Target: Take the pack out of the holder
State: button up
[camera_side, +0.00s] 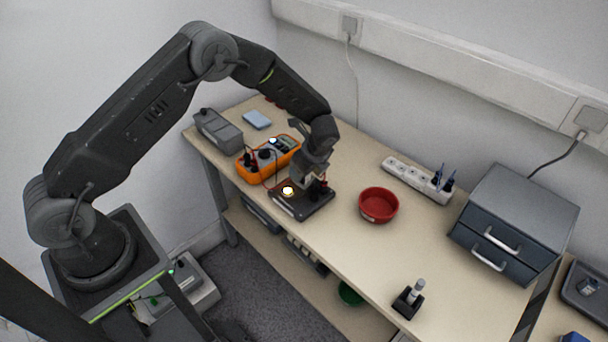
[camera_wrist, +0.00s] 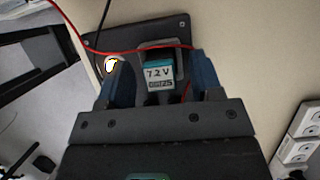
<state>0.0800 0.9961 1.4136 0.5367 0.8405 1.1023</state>
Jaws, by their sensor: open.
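The pack (camera_wrist: 159,75), a small block with a white and teal label reading 7.2 V, sits at the dark holder plate (camera_wrist: 105,37) in the wrist view. My gripper (camera_wrist: 160,65) is open, with one blue finger on each side of the pack. I cannot tell whether either finger touches it. A red lead crosses the picture over the top of the pack. In the side view my gripper (camera_side: 311,182) is down over the holder (camera_side: 296,210) near the front edge of the bench, and largely hides the pack. A lamp (camera_side: 288,190) glows on the holder.
An orange multimeter (camera_side: 256,172) with leads stands left of the holder, beside a grey case (camera_side: 218,131). A red bowl (camera_side: 378,205) stands to the right, with a power strip (camera_side: 408,176) behind it. The bench between bowl and drawer unit (camera_side: 515,220) is mostly clear.

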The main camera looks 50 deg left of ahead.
jog(key=shift+a+f, duration=0.15)
jog(key=shift+f, duration=0.15)
jog(key=shift+c, duration=0.2)
jog(key=c, duration=1.1)
jog(key=shift+o, duration=0.2)
jog(key=shift+r, duration=0.15)
